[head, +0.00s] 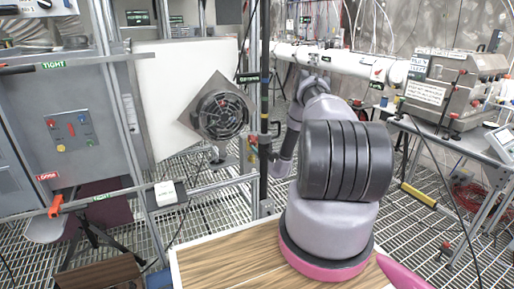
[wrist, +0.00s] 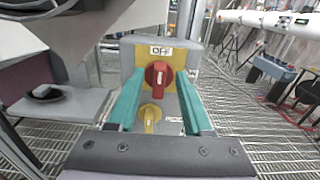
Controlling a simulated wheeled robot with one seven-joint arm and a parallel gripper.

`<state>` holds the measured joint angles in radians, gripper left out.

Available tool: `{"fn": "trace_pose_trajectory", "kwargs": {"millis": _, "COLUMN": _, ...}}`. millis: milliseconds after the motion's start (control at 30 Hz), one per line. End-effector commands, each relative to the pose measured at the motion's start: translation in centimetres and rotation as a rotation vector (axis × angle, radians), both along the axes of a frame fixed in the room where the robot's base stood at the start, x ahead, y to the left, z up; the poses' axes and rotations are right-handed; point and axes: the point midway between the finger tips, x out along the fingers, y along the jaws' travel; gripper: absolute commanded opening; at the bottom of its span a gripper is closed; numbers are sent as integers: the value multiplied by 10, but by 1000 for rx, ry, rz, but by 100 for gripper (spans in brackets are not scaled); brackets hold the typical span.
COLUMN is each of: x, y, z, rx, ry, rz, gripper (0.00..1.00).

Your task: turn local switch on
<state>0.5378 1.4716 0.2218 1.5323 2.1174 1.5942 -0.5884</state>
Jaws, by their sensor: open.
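The local switch is a red rotary knob (wrist: 158,74) on a yellow plate on a grey box (wrist: 189,57), in the middle of the wrist view. A label reading OFF (wrist: 161,50) sits just above the knob. A smaller yellow knob (wrist: 150,116) is below it. My gripper (wrist: 158,84) is open, with one teal finger on each side of the red knob. I cannot tell whether either finger touches it. In the head view I cannot make out the fingers clearly.
A dark pole (head: 264,100) stands left of my arm. A round black fan (head: 221,114) is beyond it. A grey cabinet (head: 110,95) with a button panel (head: 71,131) is at the left. A wooden tabletop (head: 225,265) is in front. Metal grating (wrist: 265,130) covers the floor.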

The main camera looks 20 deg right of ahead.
Motion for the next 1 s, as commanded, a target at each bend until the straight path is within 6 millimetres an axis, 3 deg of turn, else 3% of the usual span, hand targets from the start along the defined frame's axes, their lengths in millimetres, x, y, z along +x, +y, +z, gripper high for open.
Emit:
{"fn": "trace_pose_trajectory", "kwargs": {"millis": 300, "x": 3, "y": 0, "z": 0, "rx": 0, "ry": 0, "rz": 0, "gripper": 50}}
{"fn": "trace_pose_trajectory", "kwargs": {"millis": 367, "x": 3, "y": 0, "z": 0, "rx": 0, "ry": 0, "rz": 0, "gripper": 31}}
{"fn": "trace_pose_trajectory", "kwargs": {"millis": 433, "x": 3, "y": 0, "z": 0, "rx": 0, "ry": 0, "rz": 0, "gripper": 4}}
{"fn": "trace_pose_trajectory", "kwargs": {"millis": 467, "x": 3, "y": 0, "z": 0, "rx": 0, "ry": 0, "rz": 0, "gripper": 0}}
{"fn": "trace_pose_trajectory", "kwargs": {"millis": 1000, "x": 3, "y": -1, "z": 0, "rx": 113, "ry": 4, "rz": 0, "gripper": 0}}
